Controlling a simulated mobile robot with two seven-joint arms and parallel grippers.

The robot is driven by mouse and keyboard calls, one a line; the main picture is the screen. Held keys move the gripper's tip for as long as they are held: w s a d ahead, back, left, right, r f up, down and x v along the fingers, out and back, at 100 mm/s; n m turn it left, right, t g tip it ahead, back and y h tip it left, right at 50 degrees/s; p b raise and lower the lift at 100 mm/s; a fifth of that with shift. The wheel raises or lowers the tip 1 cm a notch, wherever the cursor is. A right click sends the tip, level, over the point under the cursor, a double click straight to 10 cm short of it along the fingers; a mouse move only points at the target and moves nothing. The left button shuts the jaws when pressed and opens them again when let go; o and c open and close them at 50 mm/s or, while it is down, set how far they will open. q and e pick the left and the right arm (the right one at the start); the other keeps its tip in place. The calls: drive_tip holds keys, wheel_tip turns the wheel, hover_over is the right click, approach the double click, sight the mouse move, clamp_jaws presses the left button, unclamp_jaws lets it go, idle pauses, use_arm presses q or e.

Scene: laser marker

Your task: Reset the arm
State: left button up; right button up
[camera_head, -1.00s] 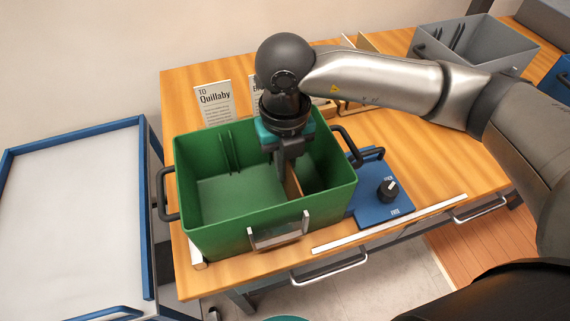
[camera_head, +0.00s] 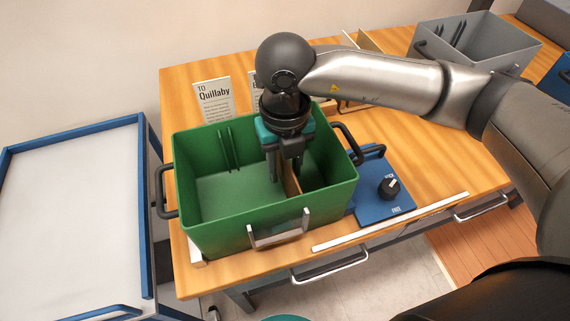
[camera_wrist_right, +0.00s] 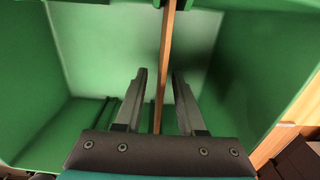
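My right gripper (camera_head: 285,168) reaches down into the green bin (camera_head: 195,238) from above. In the right wrist view its two fingers (camera_wrist_right: 160,100) stand apart, one on each side of a thin wooden divider (camera_wrist_right: 165,60), with gaps to it. In the head view the divider (camera_head: 291,182) stands upright inside the bin, partly hidden by the gripper. My right arm stretches in from the right over the table. My left gripper is not in view.
The bin stands on a wooden table (camera_head: 440,190). To its right is a blue plate with a black knob (camera_head: 389,188). Behind it stands a card reading "Quillaby" (camera_head: 213,100). A grey bin (camera_head: 490,50) is at the back right. A blue-rimmed white cart top (camera_head: 75,210) is at left.

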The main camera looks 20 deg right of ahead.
drive_tip(key=shift+r+p, duration=3.15)
drive_tip(key=shift+r, duration=1.35)
